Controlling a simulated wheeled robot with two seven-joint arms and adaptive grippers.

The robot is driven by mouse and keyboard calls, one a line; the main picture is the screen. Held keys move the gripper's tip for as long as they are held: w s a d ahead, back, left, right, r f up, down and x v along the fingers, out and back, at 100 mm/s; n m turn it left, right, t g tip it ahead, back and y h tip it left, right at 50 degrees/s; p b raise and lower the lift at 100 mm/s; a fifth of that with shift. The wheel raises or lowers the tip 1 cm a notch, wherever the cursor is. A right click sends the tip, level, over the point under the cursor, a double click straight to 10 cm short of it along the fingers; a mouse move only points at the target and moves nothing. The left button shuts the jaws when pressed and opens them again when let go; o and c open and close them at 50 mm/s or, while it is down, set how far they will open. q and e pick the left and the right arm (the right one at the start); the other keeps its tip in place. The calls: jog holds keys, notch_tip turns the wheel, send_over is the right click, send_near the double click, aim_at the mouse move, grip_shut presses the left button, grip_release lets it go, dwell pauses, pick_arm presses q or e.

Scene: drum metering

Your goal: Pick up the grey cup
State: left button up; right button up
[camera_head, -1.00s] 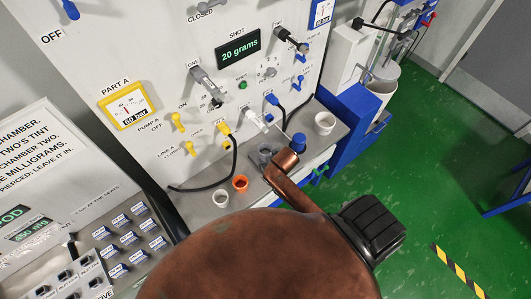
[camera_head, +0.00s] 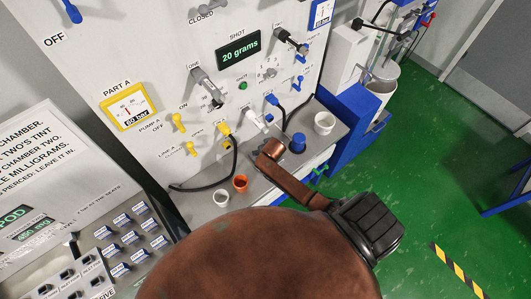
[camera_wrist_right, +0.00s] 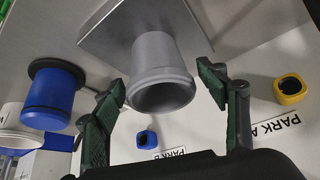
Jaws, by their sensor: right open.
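In the right wrist view the grey cup (camera_wrist_right: 163,60) is in the middle, its dark open mouth turned toward the camera. My right gripper (camera_wrist_right: 162,78) is open, with one green finger on each side of the cup's mouth. I see gaps between the fingers and the cup, so it is not gripped. My left gripper is in neither view.
On the metal shelf stand an orange cup (camera_head: 240,184), a white cup (camera_head: 221,198), a blue cup (camera_head: 298,142) and another white cup (camera_head: 324,123). The blue cup (camera_wrist_right: 50,95) is beside the gripper in the wrist view. The machine panel (camera_head: 150,60) with valves rises behind.

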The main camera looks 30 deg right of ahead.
jog(key=shift+f, duration=0.1)
jog(key=c, duration=1.3)
jog(key=shift+c, duration=0.6)
